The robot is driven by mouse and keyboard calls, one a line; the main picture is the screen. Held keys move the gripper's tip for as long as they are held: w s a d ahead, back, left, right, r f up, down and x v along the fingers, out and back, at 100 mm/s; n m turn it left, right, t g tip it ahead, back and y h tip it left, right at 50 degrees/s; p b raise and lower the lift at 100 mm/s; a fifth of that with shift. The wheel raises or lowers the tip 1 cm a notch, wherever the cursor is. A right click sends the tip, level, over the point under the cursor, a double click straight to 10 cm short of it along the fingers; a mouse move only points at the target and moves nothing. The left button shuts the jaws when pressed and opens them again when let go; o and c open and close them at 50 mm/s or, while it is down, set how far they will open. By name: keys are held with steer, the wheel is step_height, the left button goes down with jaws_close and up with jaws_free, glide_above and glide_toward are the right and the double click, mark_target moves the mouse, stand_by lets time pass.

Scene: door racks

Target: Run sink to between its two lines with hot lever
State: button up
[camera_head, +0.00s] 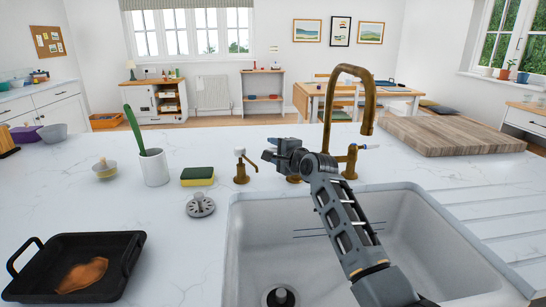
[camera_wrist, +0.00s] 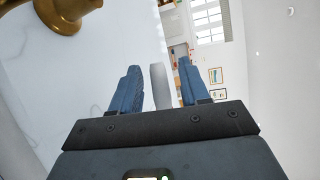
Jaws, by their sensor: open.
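The sink (camera_head: 330,265) is set in the counter; two thin dark lines (camera_head: 310,233) run across its back wall. No water shows in it. A dark plug-like piece (camera_head: 280,296) sits at its bottom. The brass tap (camera_head: 370,100) arches behind the sink; no stream shows at its spout. Its right valve (camera_head: 350,165) has a blue-tipped lever. The left valve's brass base (camera_head: 293,179) peeks out below my gripper (camera_head: 268,148); its lever is hidden. My gripper is open, above the counter left of the spout. Its blue fingers are apart in the wrist view (camera_wrist: 160,68), with no clear object gripped.
A brass soap pump (camera_head: 241,168), sponge (camera_head: 197,176), strainer (camera_head: 200,206) and white cup (camera_head: 154,168) with a green-handled brush stand left of the sink. A black pan (camera_head: 75,265) is front left. A wooden board (camera_head: 450,136) lies right. A brass fitting (camera_wrist: 70,12) shows in the wrist view.

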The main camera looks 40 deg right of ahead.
steer(key=shift+w, duration=0.4)
jaws_close()
stand_by(0.4)
